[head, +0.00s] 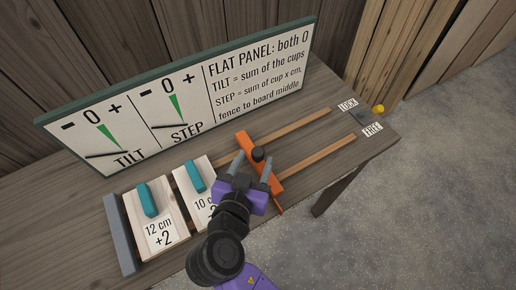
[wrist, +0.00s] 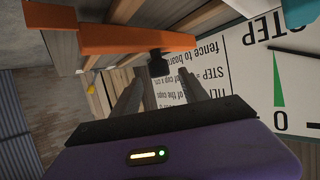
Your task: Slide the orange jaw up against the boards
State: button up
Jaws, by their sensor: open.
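The orange jaw (head: 245,145) lies across two wooden rails to the right of the boards, with a black knob (head: 258,154) on it. It also shows in the wrist view (wrist: 130,40), with the black knob (wrist: 158,66) near the fingers. The left board (head: 158,226) reads 12 cm +2 and the right board (head: 193,195) reads 10 cm; each has a teal handle. A gap shows between the right board and the jaw. My gripper (head: 253,166) is open, its fingers on either side of the knob in the head view. My arm hides part of the right board.
A grey fence (head: 121,236) stands left of the boards. A sign panel (head: 190,90) with TILT and STEP dials stands behind. LOCK (head: 348,104) and FREE (head: 372,127) labels and a yellow knob (head: 378,109) are at the table's right end. The rails right of the jaw are clear.

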aim_at(257, 155)
jog(key=shift+p+x, duration=0.4)
jog(key=shift+x, duration=1.8)
jog(key=shift+c, duration=0.2)
grip_shut()
jog(key=shift+s, duration=0.1)
